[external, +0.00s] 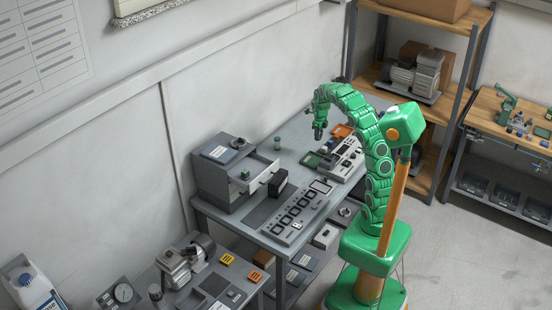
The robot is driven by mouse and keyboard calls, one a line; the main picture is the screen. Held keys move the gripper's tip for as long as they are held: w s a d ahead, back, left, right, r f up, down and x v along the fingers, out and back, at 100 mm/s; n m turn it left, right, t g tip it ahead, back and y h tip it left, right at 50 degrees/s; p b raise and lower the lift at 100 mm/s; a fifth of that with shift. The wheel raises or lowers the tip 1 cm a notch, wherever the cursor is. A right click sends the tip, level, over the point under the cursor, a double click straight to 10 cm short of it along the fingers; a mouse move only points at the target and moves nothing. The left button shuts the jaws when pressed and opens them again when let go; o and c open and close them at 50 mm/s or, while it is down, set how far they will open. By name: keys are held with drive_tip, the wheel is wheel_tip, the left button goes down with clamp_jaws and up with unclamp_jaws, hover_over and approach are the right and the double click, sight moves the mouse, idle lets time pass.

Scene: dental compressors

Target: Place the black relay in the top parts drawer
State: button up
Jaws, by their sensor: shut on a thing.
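The grey parts cabinet (212,176) stands on the bench against the wall. Its top drawer (262,178) is pulled out to the right, and a small dark green-topped item sits inside it. My gripper (319,134) points down above the back part of the bench, to the right of the drawer and apart from it. It is shut on a small dark thing that looks like the black relay (318,137); at this size its outline merges with the dark fingers.
A black block (278,184) stands by the drawer front. A grey panel with square openings (296,212) lies in front.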

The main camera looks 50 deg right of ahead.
drive_tip(key=w+a+r+n, duration=0.1)
drive_tip(key=a+r+n, duration=0.4)
drive_tip(key=a, duration=0.7)
drive_tip(key=w+a+r+n, duration=0.1)
drive_tip(key=a+r+n, duration=0.2)
drive_tip(key=a+r, duration=0.55)
drive_tip(key=s+a+r+n, duration=0.3)
drive_tip(key=a, duration=0.5)
drive_tip(key=s+a+r+n, duration=0.2)
drive_tip(key=s+a+n, duration=0.1)
drive_tip(key=a, duration=0.5)
drive_tip(key=s+a+r+n, duration=0.3)
drive_tip(key=s+a, duration=0.1)
drive_tip(key=a, duration=0.4)
hover_over(257, 169)
drive_tip(key=f, duration=0.5)
drive_tip(key=s+f, duration=0.1)
drive_tip(key=f, duration=0.2)
drive_tip(key=shift+d+f, duration=0.2)
drive_tip(key=shift+f, duration=0.1)
drive_tip(key=shift+w+a+f, duration=0.15)
drive_tip(key=shift+w+f, duration=0.35)
drive_tip(key=shift+f, duration=1.55)
drive_tip(key=shift+f, duration=0.15)
